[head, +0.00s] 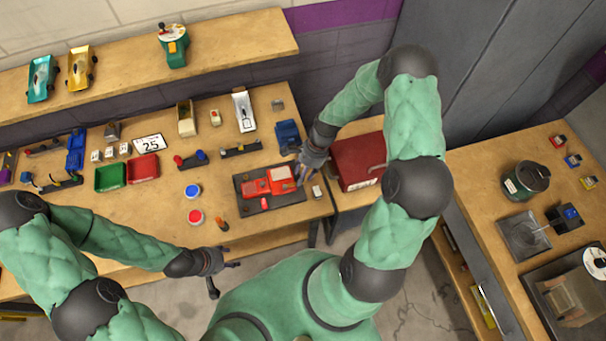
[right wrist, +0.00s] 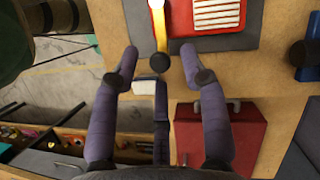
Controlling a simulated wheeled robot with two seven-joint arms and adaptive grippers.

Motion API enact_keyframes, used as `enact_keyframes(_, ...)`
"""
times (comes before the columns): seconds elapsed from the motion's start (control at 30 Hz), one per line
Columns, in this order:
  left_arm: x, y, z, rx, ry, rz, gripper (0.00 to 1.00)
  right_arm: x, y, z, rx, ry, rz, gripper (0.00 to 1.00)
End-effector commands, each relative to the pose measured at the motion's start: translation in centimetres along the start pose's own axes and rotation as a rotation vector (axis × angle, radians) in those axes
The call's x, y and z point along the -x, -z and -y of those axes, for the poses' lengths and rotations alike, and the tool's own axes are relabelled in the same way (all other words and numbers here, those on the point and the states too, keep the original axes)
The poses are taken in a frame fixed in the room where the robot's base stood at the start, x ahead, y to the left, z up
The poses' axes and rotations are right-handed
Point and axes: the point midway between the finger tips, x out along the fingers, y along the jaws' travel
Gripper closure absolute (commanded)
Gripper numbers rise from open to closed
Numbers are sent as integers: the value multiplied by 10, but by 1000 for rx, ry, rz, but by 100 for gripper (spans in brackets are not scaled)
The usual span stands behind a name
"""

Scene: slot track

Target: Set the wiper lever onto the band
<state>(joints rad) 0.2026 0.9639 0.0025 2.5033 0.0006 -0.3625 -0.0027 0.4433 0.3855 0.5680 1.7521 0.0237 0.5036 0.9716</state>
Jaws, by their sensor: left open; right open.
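The wiper lever (right wrist: 158,25) shows in the right wrist view as a yellow and pale arm with a black ball knob. It lies beside a pale block with red stripes (right wrist: 217,14), which looks like the band, on a red unit. In the head view the red unit (head: 256,189) rests on a dark base plate (head: 290,199). My right gripper (head: 299,175) is open over the plate's right end. In the right wrist view the knob shows between its open fingertips (right wrist: 160,66); contact cannot be told. My left gripper (head: 226,266) is open and empty, off the bench's front edge.
A red box with a handle (head: 358,164) stands right of the bench. A small white block (head: 317,191) lies by the plate's right end. A blue block (head: 287,135) stands behind the plate.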

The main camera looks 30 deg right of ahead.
Motion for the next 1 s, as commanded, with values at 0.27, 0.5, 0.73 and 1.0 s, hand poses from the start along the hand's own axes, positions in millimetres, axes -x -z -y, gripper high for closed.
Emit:
enact_keyframes(0.27, 0, 0, 0, 0, 0, 0, 46, -4, 0, 0, 0, 1, -1, 56)
enact_keyframes(0.5, 0, 0, 0, 0, 0, 0, 46, -4, 0, 0, 0, 1, -1, 100)
enact_keyframes(0.73, 0, 0, 0, 0, 0, 0, 46, -4, 0, 0, 1, 0, 0, 100)
enact_keyframes(1.0, -1, 0, 0, 0, 0, 0, 46, -1, 7, -2, 42, -17, -1, 100)
